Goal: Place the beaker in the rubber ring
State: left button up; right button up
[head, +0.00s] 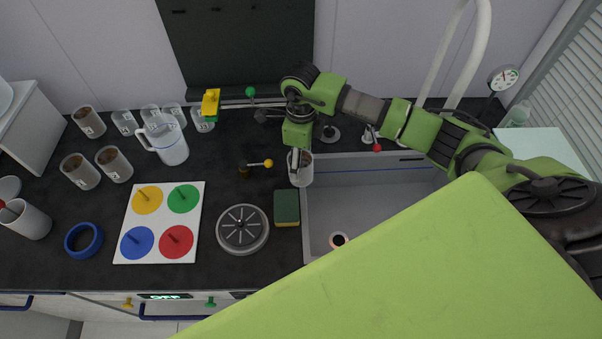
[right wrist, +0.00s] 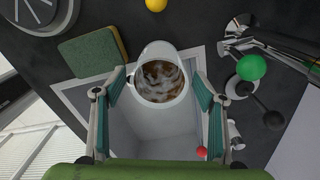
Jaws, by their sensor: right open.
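The blue rubber ring (head: 83,240) lies flat and empty on the dark counter at the left of the head view. A clear beaker (head: 301,177) is upright at the left edge of the sink, below my right gripper (head: 299,157). In the right wrist view the beaker (right wrist: 160,75) shows brown, foamy contents. It sits between the two spread fingers of my right gripper (right wrist: 160,88), which is open around it. I cannot tell whether a finger touches it. The ring is far to the left of this gripper. My left gripper is not in view.
Several brown-filled beakers (head: 80,171) and a white jug (head: 168,143) stand at the left. A board with coloured discs (head: 160,223), a round grey device (head: 242,230) and a sponge (head: 287,208) lie between ring and sink (head: 365,190). Taps stand behind the sink.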

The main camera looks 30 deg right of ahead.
jog(key=shift+r, duration=0.1)
jog(key=c, duration=1.7)
